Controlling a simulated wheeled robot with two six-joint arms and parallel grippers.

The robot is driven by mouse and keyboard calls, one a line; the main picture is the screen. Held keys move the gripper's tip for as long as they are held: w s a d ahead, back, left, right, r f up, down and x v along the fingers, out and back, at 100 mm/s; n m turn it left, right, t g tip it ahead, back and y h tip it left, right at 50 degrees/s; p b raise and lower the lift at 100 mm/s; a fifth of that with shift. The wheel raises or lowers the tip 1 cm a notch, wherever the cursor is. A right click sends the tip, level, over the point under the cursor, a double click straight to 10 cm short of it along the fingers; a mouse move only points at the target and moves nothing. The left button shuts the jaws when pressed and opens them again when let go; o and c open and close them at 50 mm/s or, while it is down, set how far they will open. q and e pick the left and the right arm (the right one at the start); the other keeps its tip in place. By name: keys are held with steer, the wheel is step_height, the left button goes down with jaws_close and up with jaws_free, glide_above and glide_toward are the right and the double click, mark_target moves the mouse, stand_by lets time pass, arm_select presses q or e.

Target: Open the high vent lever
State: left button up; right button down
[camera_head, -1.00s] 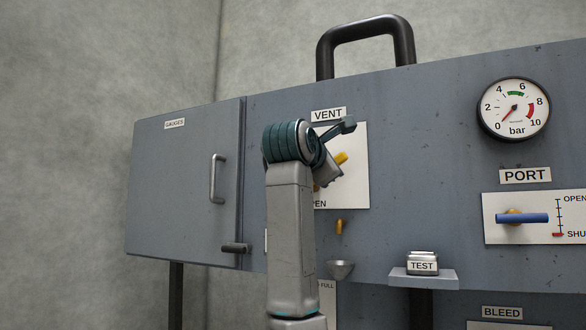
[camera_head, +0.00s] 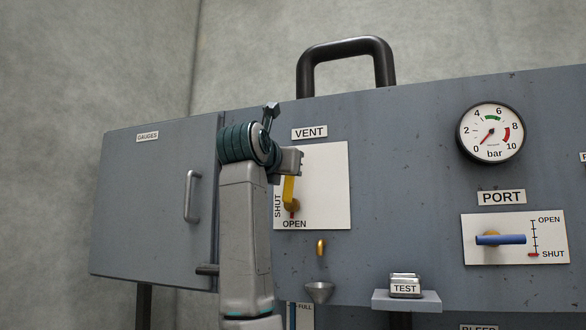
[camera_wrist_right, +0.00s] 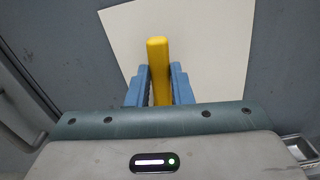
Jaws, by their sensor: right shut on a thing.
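The vent lever (camera_head: 288,192) is a yellow handle on a white plate (camera_head: 325,185) under the VENT label. It stands nearly upright from its brass pivot, with SHUT printed at the plate's left and OPEN at the bottom. My right gripper (camera_wrist_right: 158,88) is shut on the lever, its blue fingers on either side of the yellow bar in the right wrist view. In the head view my right arm comes up from below and covers the plate's left part and the lever's upper end. My left gripper is in neither view.
A GAUGES door (camera_head: 150,205) with a handle is left of my arm. A small brass knob (camera_head: 321,247) and grey funnel (camera_head: 319,291) sit below the plate. The blue PORT lever (camera_head: 500,239) is at the right.

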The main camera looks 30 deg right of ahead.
steer(key=shift+w+a+r+n, duration=0.15)
steer(key=shift+w+a+n, duration=0.2)
steer(key=shift+n, duration=0.35)
steer(key=shift+d, duration=0.1)
steer(key=c, duration=1.5)
jaws_free()
steer(key=shift+o, duration=1.1)
steer(key=shift+w, duration=0.15)
steer(key=b+v, duration=0.4)
steer(key=v, duration=0.6)
steer(key=shift+s+a, duration=0.25)
steer(key=shift+s, duration=0.05)
